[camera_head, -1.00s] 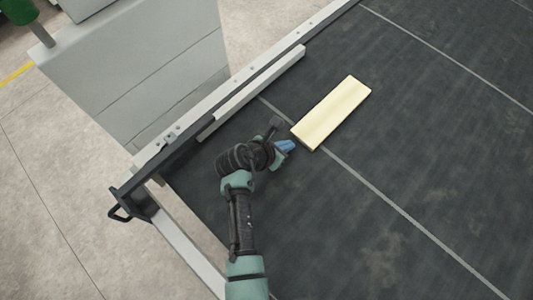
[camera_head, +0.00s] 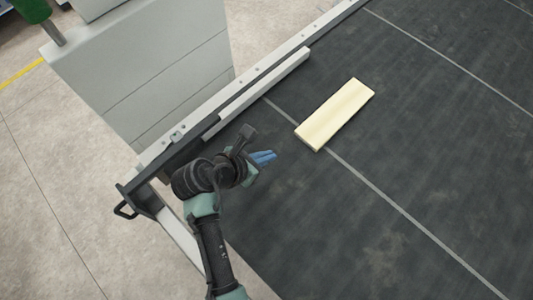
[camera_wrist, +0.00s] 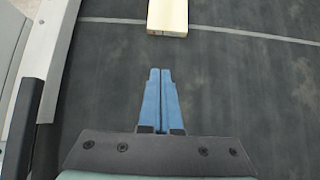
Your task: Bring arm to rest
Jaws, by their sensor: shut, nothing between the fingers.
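My gripper (camera_head: 264,157) is above the dark belt, near its left edge in the head view. Its blue fingers are closed together and empty, as the wrist view also shows (camera_wrist: 160,75). A pale wooden board (camera_head: 336,114) lies flat on the belt, up and to the right of my gripper and apart from it. In the wrist view, the near end of the board (camera_wrist: 167,17) shows at the top, ahead of the fingertips.
The dark belt (camera_head: 440,150) has thin pale lines across it and is otherwise clear. A light metal rail (camera_head: 262,88) runs along its left edge, with a black handle (camera_head: 125,209) at the near end. A grey cabinet (camera_head: 140,70) stands beyond the rail.

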